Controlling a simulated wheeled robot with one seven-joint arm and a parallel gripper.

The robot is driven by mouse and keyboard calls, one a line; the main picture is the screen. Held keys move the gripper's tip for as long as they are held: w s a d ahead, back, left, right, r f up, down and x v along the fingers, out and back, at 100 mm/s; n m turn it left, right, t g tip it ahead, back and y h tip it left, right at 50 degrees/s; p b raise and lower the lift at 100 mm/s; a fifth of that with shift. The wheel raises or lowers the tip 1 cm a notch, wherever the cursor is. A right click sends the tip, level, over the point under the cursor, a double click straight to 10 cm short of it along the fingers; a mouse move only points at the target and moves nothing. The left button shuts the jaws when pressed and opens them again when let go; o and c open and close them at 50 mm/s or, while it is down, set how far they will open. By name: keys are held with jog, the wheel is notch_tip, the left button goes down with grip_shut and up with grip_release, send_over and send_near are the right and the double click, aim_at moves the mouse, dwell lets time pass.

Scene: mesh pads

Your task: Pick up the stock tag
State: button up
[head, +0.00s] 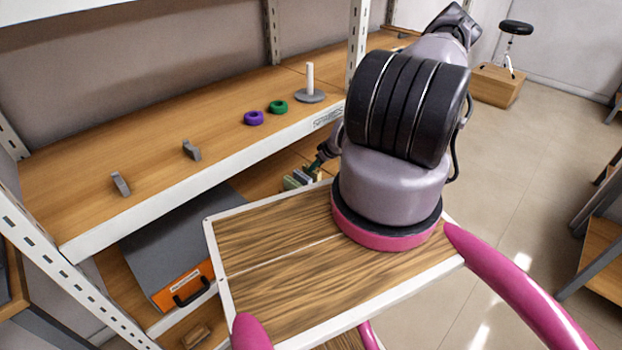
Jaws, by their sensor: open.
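I cannot pick out the stock tag for certain. A small pale printed label (328,117) is on the white front edge of the upper shelf, right of the rings. Small green and pale pieces (299,179) lie on the lower shelf, too small to identify. My gripper (318,163) is small and dark in the picture, close to these pieces and below the upper shelf's edge. It is open; its fingers are partly hidden by my arm, and I cannot tell whether it touches anything.
The upper shelf (215,120) holds a purple ring (254,118), a green ring (278,107), a peg stand (309,92) and two grey clips. An orange-fronted case (183,288) sits below. Open floor (500,180) lies to the right, with a stool behind.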

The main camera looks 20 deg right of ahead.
jog(key=shift+x, duration=2.7)
jog(key=shift+d, duration=0.15)
grip_shut()
